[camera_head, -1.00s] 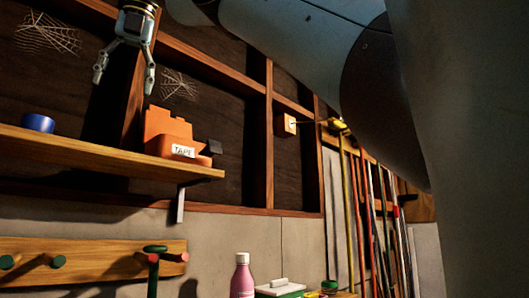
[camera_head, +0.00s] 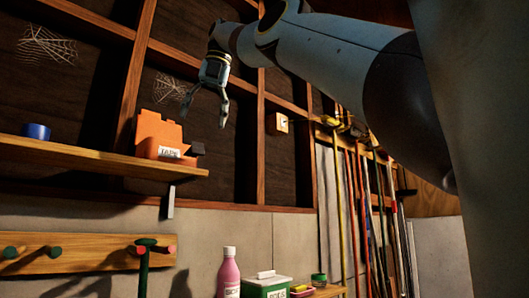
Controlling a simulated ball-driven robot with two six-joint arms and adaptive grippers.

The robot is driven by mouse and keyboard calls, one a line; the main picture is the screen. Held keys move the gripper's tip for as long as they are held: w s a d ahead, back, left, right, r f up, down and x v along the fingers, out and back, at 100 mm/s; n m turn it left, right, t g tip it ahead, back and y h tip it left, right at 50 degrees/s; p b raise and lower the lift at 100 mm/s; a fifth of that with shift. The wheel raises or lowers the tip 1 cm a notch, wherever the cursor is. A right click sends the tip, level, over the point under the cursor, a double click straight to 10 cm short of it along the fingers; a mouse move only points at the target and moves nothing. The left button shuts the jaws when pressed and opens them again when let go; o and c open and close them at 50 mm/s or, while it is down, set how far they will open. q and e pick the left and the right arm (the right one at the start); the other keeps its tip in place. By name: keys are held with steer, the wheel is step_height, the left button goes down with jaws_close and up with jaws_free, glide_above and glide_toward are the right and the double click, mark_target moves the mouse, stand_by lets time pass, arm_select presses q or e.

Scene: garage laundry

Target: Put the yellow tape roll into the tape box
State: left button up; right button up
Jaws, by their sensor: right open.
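The tape box (camera_head: 158,130) is orange, with a white "TAPE" label, and stands at the right end of the wooden shelf (camera_head: 90,158). My right gripper (camera_head: 203,116) is open and empty, pointing down, just right of and a little above the box in the picture. It appears apart from the box; its depth is hard to judge. I cannot make out a yellow tape roll for certain. A small yellow thing (camera_head: 350,129) is at the tool rack, too unclear to name. My left gripper is not in view.
A blue roll (camera_head: 36,131) sits left on the shelf. Below are a peg rail (camera_head: 90,256), a pink bottle (camera_head: 229,274) and a green box (camera_head: 268,287). Long-handled tools (camera_head: 370,200) hang at the right.

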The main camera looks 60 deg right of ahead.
steer(key=s+d+f+m, duration=0.1)
steer(key=s+d+f, duration=0.1)
steer(key=d, duration=0.3)
steer(key=s+d+f+m+y, duration=0.1)
steer(key=s+d+f, duration=0.1)
steer(key=d, duration=0.3)
steer(key=s+d+f+m, duration=0.1)
steer(key=s+d+f, duration=0.1)
steer(key=d, duration=0.3)
steer(key=shift+s+d+f, duration=0.2)
steer(key=shift+s+f, duration=0.15)
steer(key=shift+f, duration=0.1)
